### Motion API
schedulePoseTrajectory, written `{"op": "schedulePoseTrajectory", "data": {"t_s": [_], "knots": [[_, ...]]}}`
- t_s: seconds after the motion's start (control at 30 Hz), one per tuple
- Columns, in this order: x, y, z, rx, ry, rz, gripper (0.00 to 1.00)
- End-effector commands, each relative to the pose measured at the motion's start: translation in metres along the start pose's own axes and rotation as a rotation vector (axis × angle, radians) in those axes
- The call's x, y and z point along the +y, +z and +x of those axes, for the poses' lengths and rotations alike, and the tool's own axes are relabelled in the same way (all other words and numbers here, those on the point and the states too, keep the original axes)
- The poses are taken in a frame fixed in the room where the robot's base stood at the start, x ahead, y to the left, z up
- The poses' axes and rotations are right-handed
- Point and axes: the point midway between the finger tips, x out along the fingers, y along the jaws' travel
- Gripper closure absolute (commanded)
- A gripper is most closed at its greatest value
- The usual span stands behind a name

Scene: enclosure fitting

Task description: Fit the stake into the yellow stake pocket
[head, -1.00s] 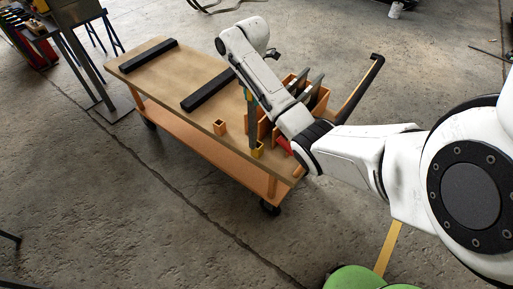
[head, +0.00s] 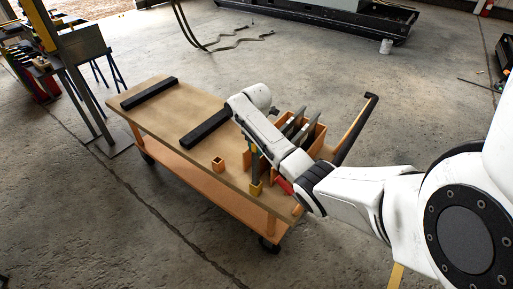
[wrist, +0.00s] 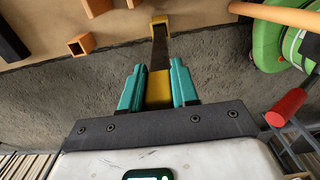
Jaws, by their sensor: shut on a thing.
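The stake is a long dark bar with a yellow section, seen in the wrist view (wrist: 160,52) and in the head view (head: 254,163). My gripper (wrist: 158,82) has teal fingers shut on the stake's yellow section. The yellow stake pocket (head: 256,187) stands at the cart's near edge; it also shows at the top of the wrist view (wrist: 160,19). The stake stands about upright, its lower end at the pocket's mouth and seemingly inside it; the depth cannot be told.
An orange pocket (head: 218,164) stands left of the yellow one on the wooden cart top (head: 160,115). Two black bars (head: 207,126) lie across it. An orange rack (head: 314,133) with dark upright pieces is close on the right, beside the cart's handle (head: 357,127).

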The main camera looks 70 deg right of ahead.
Motion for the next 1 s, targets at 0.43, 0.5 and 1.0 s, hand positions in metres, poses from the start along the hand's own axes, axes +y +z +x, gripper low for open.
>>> {"op": "schedulePoseTrajectory", "data": {"t_s": [0.43, 0.5, 1.0], "knots": [[0.0002, 0.0001, 0.0072, -0.001, 0.001, 0.000, 0.70], [0.0002, 0.0002, 0.0065, -0.001, 0.001, 0.000, 0.63], [0.0003, 0.0005, 0.0018, -0.001, 0.002, 0.001, 0.45]]}}
